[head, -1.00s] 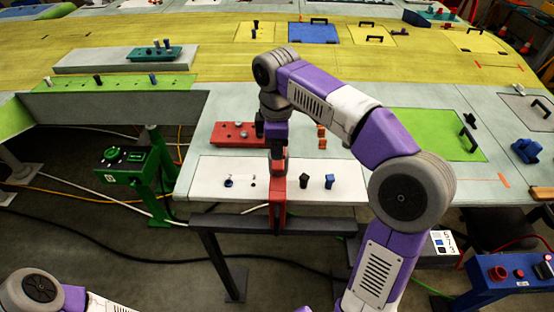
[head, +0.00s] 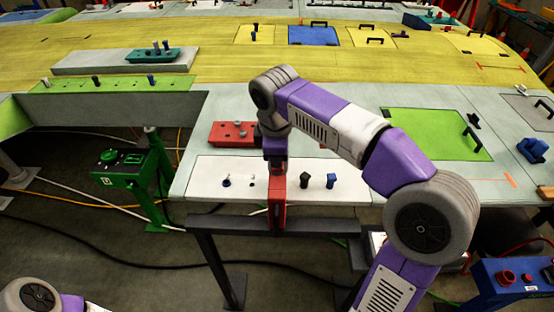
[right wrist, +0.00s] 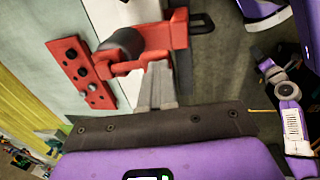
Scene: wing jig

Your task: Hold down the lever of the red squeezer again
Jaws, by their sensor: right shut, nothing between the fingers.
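The red squeezer (head: 278,208) is clamped at the front edge of the work table, beside the white panel. In the right wrist view its red frame (right wrist: 180,30) and a dark roller-like part (right wrist: 122,42) show close up. My right gripper (head: 278,170) is directly above the squeezer, pointing down, and hides its top. In the right wrist view the right fingers (right wrist: 158,72) are shut together, empty, over or against the squeezer's red lever part; exact contact is hard to tell. My left gripper is out of view.
The white panel (head: 225,182) carries small knobs, with a black (head: 305,180) and a blue one (head: 331,181) right of the squeezer. A red plate (head: 233,134) with knobs lies behind. A green stand (head: 130,170) is left; a blue box (head: 515,285) stands lower right.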

